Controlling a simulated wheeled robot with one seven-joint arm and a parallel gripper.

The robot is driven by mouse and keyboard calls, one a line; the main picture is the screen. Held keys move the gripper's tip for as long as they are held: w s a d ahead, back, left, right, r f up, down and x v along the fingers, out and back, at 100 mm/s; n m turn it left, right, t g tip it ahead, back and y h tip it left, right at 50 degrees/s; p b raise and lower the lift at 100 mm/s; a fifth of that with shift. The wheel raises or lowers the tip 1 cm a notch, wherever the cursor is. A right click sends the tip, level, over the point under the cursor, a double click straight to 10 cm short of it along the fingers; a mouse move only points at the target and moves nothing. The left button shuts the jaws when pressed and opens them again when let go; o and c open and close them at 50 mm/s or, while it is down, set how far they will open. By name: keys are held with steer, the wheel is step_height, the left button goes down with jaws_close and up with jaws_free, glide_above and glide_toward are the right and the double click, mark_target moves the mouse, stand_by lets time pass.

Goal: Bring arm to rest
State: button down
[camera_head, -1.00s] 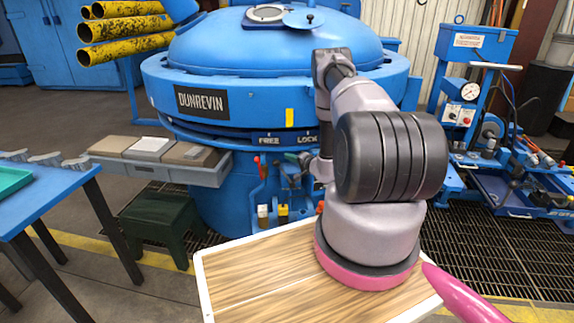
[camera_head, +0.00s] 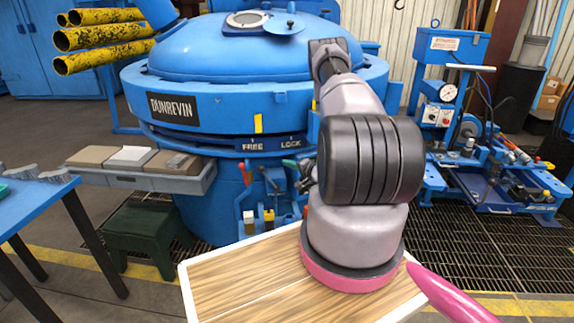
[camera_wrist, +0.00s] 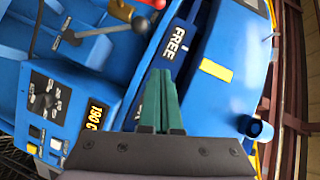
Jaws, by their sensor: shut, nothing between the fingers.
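My arm rises over the wooden deck of my base and is bent toward the blue furnace (camera_head: 250,55). My gripper's green fingers show in the wrist view (camera_wrist: 161,100); they are shut with nothing between them. In that view they point at the furnace's blue FREE/LOCK band (camera_wrist: 177,42), and the FREE label is just above and right of the tips. I cannot tell whether they touch it. In the head view the gripper is mostly hidden behind my arm, beside the levers below the LOCK label.
A control box (camera_wrist: 52,110) with knobs and a red-knobbed lever (camera_wrist: 140,24) lie close by in the wrist view. A grey shelf (camera_head: 140,178) juts from the furnace's left, above a green stool (camera_head: 140,240). A blue table (camera_head: 35,205) stands left, a gauge stand (camera_head: 445,90) right.

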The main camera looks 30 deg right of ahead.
steer(key=a+r+n+g+y, duration=0.2)
steer(key=a+r+g+y, duration=0.15)
steer(key=a+r, duration=0.7)
steer(key=a+r+n+g+y, duration=0.25)
steer(key=a+r+y, duration=0.3)
steer(key=r, duration=0.95)
steer(key=s+a+r+n+g, duration=0.3)
steer(key=s+a+r+g, duration=0.2)
steer(key=s+a+r, duration=0.5)
steer(key=s+d+r+t+h, duration=0.1)
steer(key=s+r+h, duration=0.4)
steer(key=s, duration=0.6)
steer(key=s+d+r+t+h, duration=0.2)
steer(key=s+d+r+h, duration=0.2)
steer(key=s+r, duration=0.5)
steer(key=shift+s+d+h, duration=0.15)
steer(key=shift+s+h, duration=0.85)
steer(key=shift+s, duration=0.25)
